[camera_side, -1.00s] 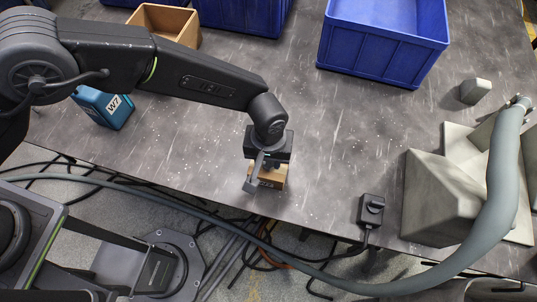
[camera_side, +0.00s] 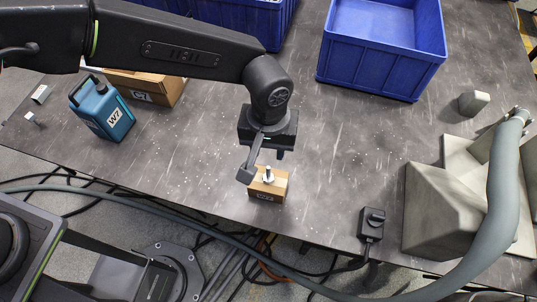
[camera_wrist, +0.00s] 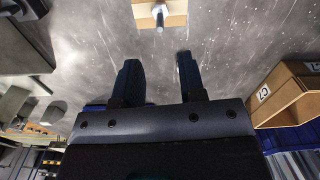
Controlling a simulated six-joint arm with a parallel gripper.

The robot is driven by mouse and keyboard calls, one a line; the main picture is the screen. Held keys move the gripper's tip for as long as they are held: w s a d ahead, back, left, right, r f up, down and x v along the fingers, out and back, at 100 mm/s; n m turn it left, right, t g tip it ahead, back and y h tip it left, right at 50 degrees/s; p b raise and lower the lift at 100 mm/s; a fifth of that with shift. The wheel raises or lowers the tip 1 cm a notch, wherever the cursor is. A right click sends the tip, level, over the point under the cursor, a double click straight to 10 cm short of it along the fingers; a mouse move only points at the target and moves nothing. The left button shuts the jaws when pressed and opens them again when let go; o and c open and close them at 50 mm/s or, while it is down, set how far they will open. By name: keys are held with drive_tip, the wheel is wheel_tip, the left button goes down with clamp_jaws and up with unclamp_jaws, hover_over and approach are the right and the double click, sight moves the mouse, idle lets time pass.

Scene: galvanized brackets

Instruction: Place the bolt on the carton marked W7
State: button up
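A silver bolt (camera_side: 268,174) stands upright on top of a small brown carton (camera_side: 277,188) near the table's front edge. The wrist view shows the bolt (camera_wrist: 159,17) on the carton (camera_wrist: 177,13), beyond the fingertips. My gripper (camera_side: 264,163) is just above and behind the bolt. Its fingers (camera_wrist: 158,62) are apart with nothing between them in the wrist view. The marking W7 shows on a blue jug (camera_side: 96,115) at the left of the table.
An open carton marked C7 (camera_side: 164,91) is behind the jug. Blue crates (camera_side: 375,67) stand at the back. A grey block (camera_side: 473,103), a switch box (camera_side: 371,223) and a fixture with a thick hose (camera_side: 490,205) are to the right. Small metal pieces (camera_side: 40,95) lie far left.

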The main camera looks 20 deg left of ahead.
drive_tip(key=shift+a+r, duration=0.1)
drive_tip(key=shift+r, duration=0.55)
drive_tip(key=w+a+r+t+h, duration=0.1)
drive_tip(key=a+r+t, duration=0.1)
drive_tip(key=a+r, duration=1.5)
drive_tip(key=s+a+r+t, duration=0.1)
drive_tip(key=s+a, duration=0.6)
drive_tip(key=a, duration=0.2)
drive_tip(key=s+a+r+m+t+y, duration=0.1)
drive_tip(key=s+a+t, duration=0.1)
drive_tip(key=s+a, duration=0.5)
drive_tip(key=a, duration=0.3)
drive_tip(key=shift+s+r+t, duration=0.15)
drive_tip(key=shift+r+t, duration=0.1)
drive_tip(key=shift+t, duration=0.05)
